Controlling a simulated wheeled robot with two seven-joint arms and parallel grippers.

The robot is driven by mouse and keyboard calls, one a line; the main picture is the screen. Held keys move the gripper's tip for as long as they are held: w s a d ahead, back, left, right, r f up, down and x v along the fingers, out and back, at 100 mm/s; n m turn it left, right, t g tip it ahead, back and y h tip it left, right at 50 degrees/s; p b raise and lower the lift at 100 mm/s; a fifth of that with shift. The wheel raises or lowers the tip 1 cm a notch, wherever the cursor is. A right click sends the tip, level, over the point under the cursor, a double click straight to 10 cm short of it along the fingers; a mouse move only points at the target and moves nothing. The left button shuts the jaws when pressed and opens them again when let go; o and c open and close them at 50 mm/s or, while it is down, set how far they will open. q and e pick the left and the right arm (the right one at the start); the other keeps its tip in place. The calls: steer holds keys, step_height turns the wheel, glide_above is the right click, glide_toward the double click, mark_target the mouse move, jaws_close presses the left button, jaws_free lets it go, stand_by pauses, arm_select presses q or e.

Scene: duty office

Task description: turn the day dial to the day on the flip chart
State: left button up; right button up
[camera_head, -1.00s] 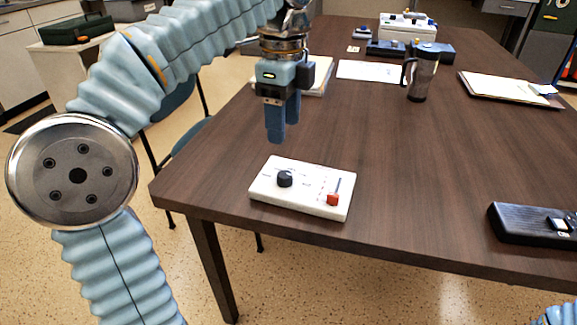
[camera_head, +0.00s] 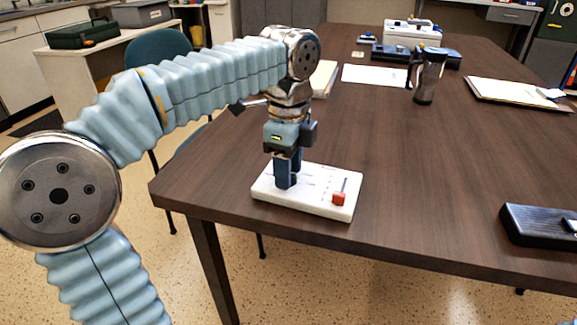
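A white control panel (camera_head: 315,203) lies near the left front corner of the dark table. It has a red-capped slider (camera_head: 339,198) at its right. My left gripper (camera_head: 287,184) points straight down at the left part of the panel, with its blue fingers at the place of the black dial. The fingers hide nearly all of the dial, so its pointer and setting do not show. I cannot tell whether the fingers grip it or stand open around it. My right gripper is out of view. I cannot make out a flip chart with a readable day.
A black device (camera_head: 540,226) lies at the right front edge. A dark travel mug (camera_head: 427,76), a white paper (camera_head: 374,75), a clipboard (camera_head: 515,93) and a white machine (camera_head: 411,32) stand or lie farther back. The table middle is clear.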

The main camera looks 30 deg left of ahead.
arm_select(q)
steer(key=c, duration=0.7)
steer(key=shift+c, duration=0.2)
